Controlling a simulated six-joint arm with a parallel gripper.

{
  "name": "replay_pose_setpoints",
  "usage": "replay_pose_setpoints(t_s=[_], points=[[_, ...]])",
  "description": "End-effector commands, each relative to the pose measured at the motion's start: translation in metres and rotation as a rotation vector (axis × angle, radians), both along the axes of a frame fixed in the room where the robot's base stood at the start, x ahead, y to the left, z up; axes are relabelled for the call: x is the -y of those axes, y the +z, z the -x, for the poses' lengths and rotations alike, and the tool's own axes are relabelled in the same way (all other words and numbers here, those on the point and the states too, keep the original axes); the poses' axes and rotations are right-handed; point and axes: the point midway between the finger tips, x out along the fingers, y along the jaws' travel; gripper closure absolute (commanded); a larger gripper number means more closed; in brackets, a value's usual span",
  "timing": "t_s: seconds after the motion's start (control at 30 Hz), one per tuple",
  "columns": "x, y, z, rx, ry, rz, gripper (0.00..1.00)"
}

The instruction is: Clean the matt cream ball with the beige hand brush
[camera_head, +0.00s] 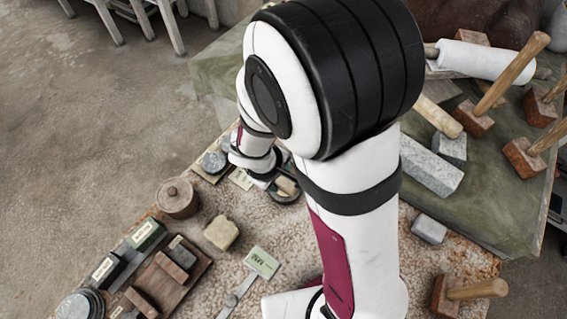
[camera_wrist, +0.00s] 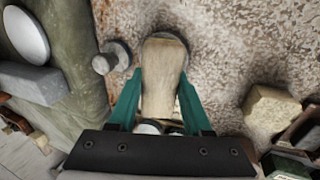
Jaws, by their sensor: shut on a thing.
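My gripper (camera_wrist: 158,108) is shut on the beige hand brush, its teal fingers on either side. The brush (camera_wrist: 161,75) fills the middle of the wrist view, above the speckled tabletop; a greyish rounded edge shows at its far end. In the head view the brush (camera_head: 288,186) is a small beige patch by the gripper, largely hidden by my arm. A smooth whitish rounded thing (camera_wrist: 27,37) lies on the green cloth in the wrist view; I cannot tell if it is the matt cream ball. No ball shows clearly in the head view.
A cream block (camera_head: 221,233), a lidded pot (camera_head: 178,198) and a wooden tray (camera_head: 196,267) stand on the left of the table. A grey cylinder (camera_wrist: 110,58) is close left of the brush. Mallets (camera_head: 520,70) and stone blocks (camera_head: 430,165) lie on the right.

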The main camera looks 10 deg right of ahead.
Motion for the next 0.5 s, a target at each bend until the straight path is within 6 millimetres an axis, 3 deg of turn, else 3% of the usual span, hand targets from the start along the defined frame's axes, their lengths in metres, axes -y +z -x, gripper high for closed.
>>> replay_pose_setpoints(t_s=[0.27, 0.5], points=[[-0.013, -0.001, -0.014, 0.000, 0.001, 0.000, 1.00], [-0.014, -0.002, -0.015, -0.001, 0.000, 0.001, 1.00]])
